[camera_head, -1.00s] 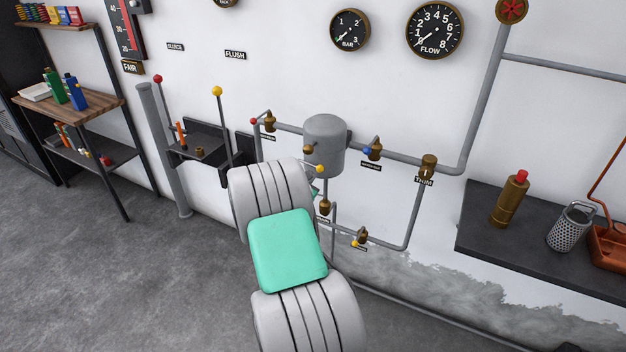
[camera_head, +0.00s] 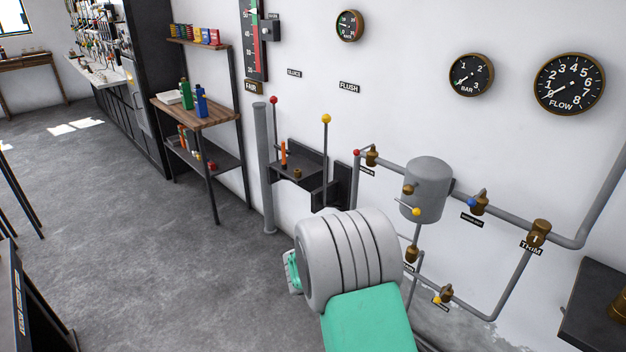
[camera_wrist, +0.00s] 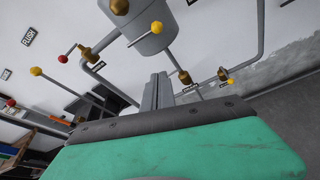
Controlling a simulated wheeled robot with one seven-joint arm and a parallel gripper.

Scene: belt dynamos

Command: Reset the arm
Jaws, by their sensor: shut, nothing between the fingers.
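My gripper (camera_wrist: 158,80) shows in the wrist view as two grey fingers pressed together, with nothing between them. They point toward the wall piping, and no contact shows. In the head view, my arm's pale ribbed and green links stand at the bottom centre right, in front of the pipes. The fingers are hidden there; only a small green part shows left of the ribbed link.
A grey tank (camera_head: 427,190) with pipes and brass valves (camera_head: 538,233) lies along the wall. Left of it are a yellow-knobbed lever (camera_head: 326,118) and a red-knobbed lever (camera_head: 273,100). A wooden shelf rack (camera_head: 207,115) stands further left. Open grey floor (camera_head: 130,230) fills the left.

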